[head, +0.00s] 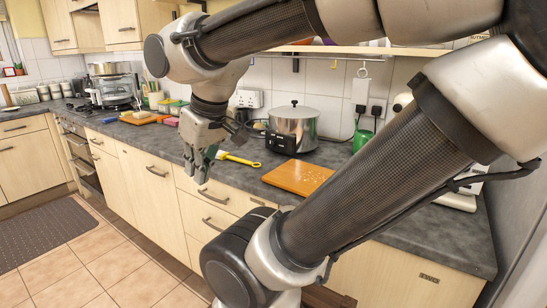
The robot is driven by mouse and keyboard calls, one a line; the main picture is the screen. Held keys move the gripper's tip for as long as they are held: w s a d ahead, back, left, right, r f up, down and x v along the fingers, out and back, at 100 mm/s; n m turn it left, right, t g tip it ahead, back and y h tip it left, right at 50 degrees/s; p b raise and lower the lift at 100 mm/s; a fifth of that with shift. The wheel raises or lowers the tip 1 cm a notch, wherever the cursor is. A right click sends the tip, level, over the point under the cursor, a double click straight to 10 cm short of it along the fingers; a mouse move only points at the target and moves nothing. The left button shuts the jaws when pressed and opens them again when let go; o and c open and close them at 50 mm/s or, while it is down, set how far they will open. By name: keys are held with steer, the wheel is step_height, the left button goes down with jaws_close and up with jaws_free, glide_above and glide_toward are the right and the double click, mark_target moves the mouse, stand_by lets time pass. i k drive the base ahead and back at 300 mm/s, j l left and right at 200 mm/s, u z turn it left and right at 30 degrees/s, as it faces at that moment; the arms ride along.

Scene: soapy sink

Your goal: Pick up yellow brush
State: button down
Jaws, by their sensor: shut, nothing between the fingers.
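The yellow brush (240,160) lies on the grey countertop near its front edge, in the middle of the head view. Its handle points right and ends in a loop, and its left end is close to my gripper's fingers in the picture. My gripper (199,172) points down just left of the brush, at the counter's front edge. It is shut and holds nothing. I cannot tell whether the fingers touch the brush or how high they are.
A steel cooker (293,128) stands behind the brush, and an orange cutting board (297,179) lies to its right. A green watering-can-like item (362,140) stands by the wall sockets.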

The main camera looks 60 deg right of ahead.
mark_target(221, 155)
steer(key=z, duration=1.2)
